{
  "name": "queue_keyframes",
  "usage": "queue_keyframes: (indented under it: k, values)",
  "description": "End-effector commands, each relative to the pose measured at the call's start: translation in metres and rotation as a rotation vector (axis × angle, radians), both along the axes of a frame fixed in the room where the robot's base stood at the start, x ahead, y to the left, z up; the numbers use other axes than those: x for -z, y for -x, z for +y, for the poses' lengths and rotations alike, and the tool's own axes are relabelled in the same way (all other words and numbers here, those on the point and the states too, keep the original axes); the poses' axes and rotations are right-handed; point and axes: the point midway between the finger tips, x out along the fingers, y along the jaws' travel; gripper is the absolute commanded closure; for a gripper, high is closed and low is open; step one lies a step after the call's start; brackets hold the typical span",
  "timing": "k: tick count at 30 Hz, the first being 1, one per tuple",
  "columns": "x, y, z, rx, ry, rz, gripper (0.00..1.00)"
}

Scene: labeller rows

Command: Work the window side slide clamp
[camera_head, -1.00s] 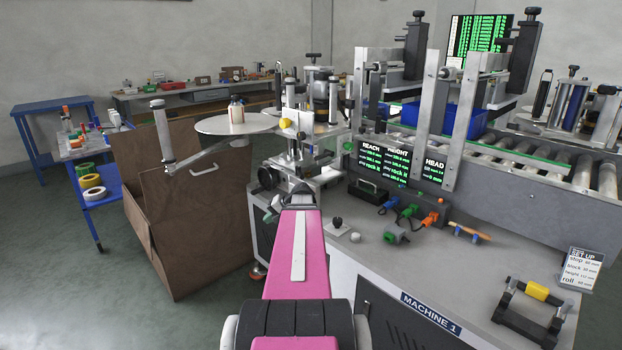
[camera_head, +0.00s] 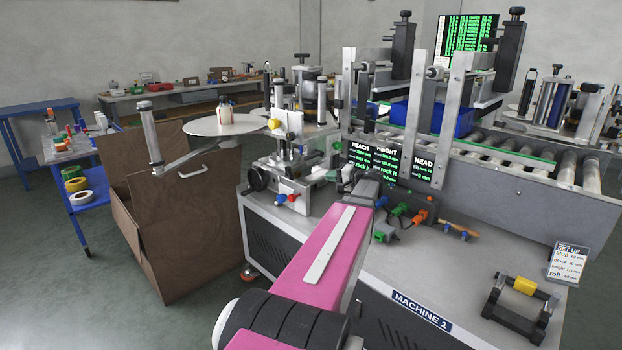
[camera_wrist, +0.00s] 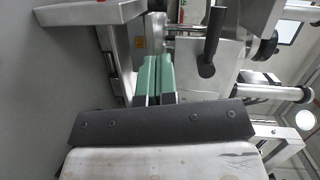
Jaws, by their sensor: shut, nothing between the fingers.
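My gripper (camera_wrist: 156,75) shows in the wrist view as two green fingers pressed together, with nothing between them. A black lever handle (camera_wrist: 211,48) stands just right of the fingertips, apart from them, in front of a bright metal plate. I cannot tell whether this lever is the window side slide clamp.
A round roll plate (camera_head: 224,125) and a brown box (camera_head: 195,225) stand at left. Dark readout panels (camera_head: 375,160), colored connectors (camera_head: 398,210), a yellow-gripped handle (camera_head: 522,300) and a set-up card (camera_head: 567,264) are on the machine top. A conveyor (camera_head: 540,165) runs behind.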

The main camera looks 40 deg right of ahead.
Motion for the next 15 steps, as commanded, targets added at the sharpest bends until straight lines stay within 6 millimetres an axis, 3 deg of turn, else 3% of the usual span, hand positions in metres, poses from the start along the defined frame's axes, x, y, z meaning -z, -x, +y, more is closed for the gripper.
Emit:
queue_keyframes:
  k: [15]
  values:
    - [0.013,-0.083,0.029,-0.004,0.0,0.002,1.0]
